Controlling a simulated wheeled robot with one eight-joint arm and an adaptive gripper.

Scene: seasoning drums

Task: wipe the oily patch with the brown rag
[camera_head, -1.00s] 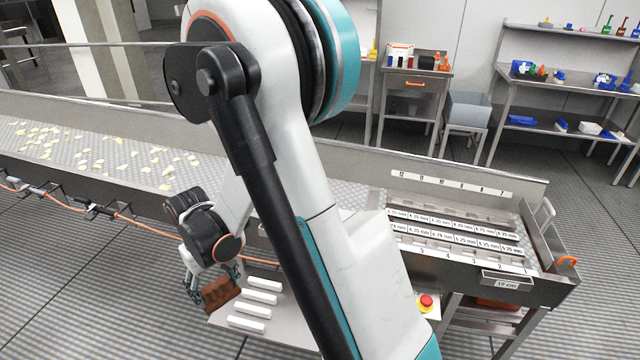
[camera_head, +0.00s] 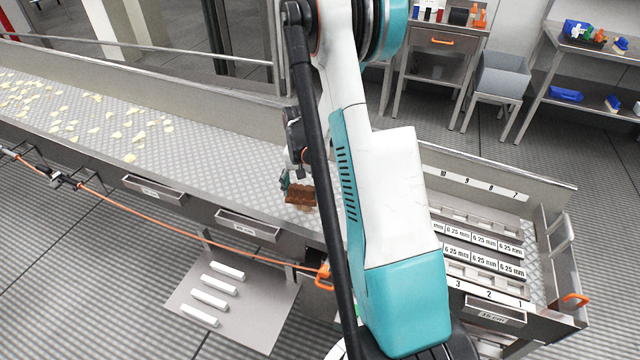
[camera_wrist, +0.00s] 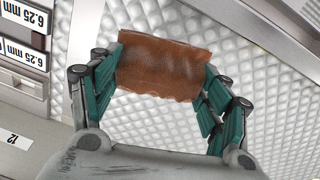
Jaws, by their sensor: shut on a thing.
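The brown rag (camera_wrist: 165,66) is pinched between the green-padded fingers of my gripper (camera_wrist: 162,76) in the wrist view. It spans the gap between the fingertips, over the dimpled metal conveyor bed. In the head view the rag (camera_head: 300,194) hangs from my gripper (camera_head: 288,183) over the bed's near side, partly behind my arm. I cannot tell whether the rag touches the bed. A small tan area (camera_head: 305,208) shows just below the rag. I cannot tell whether it is the oily patch or part of the rag; no other oily patch is clear.
Pale flakes (camera_head: 90,120) lie on the left part of the conveyor (camera_head: 200,150). A rack of labelled slots (camera_head: 480,250) stands at the right. A low shelf (camera_head: 258,308) with several white bars is below the near edge. An orange cable (camera_head: 150,215) runs along the front.

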